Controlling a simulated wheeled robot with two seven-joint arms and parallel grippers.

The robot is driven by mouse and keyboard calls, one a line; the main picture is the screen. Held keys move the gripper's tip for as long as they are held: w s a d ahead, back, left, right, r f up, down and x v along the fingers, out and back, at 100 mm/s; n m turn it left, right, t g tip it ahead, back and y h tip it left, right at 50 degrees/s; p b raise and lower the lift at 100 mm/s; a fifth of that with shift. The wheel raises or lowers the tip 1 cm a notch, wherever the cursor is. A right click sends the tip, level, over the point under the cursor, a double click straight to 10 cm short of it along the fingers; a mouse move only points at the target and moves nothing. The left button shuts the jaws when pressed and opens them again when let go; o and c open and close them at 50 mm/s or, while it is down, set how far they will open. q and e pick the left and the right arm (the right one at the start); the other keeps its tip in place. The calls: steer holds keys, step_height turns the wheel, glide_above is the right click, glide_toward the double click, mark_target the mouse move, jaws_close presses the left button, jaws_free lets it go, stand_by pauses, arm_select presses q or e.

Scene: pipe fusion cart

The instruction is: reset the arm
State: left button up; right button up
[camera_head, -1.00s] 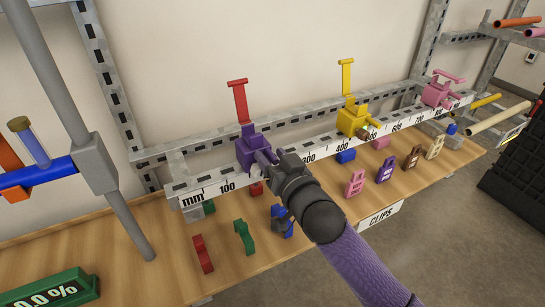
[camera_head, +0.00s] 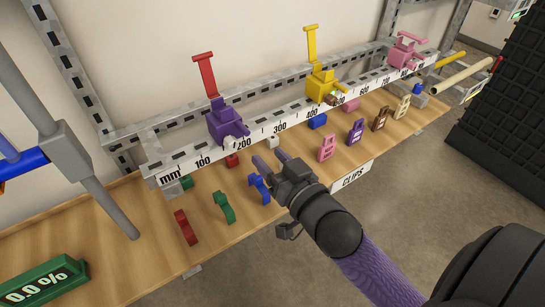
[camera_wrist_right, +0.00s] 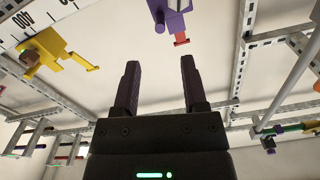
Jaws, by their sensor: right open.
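My right gripper (camera_head: 268,160) is open and empty in the head view. It hangs in front of the ruler rail (camera_head: 290,122), a little right of the purple clamp. In the right wrist view its two fingers (camera_wrist_right: 158,88) stand apart with nothing between them. The purple clamp (camera_head: 226,124) with a red lever sits on the rail near the 100 to 200 marks. Its lever end also shows in the right wrist view (camera_wrist_right: 180,40). The yellow clamp (camera_head: 321,86) and the pink clamp (camera_head: 405,52) sit farther right on the rail. My left gripper is not in view.
Several coloured clips stand on the wooden shelf, among them a blue clip (camera_head: 260,188) close to the right gripper, a green one (camera_head: 223,207) and a red one (camera_head: 186,227). A green percentage display (camera_head: 45,282) is at lower left. The floor (camera_head: 420,215) right of the shelf is clear.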

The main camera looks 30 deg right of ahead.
steer(key=s+f+g, duration=0.3)
steer(key=f, duration=0.6)
steer(key=s+f+n+g+h, duration=0.1)
steer(key=s+f+g, duration=0.2)
steer(key=f, duration=0.6)
steer(key=s+f+g, duration=0.3)
steer(key=f, duration=0.7)
steer(key=s+f+n+g, duration=0.1)
steer(key=s+f+g, duration=0.3)
steer(key=s, duration=1)
steer(key=s+f+n+g, duration=0.2)
steer(key=s+f+g, duration=0.3)
steer(key=s+f, duration=0.5)
steer(key=s, duration=0.4)
steer(key=shift+a+f+n, duration=0.15)
steer(key=shift+a+n, duration=0.05)
steer(key=shift+n, duration=0.1)
steer(key=shift+w, duration=0.1)
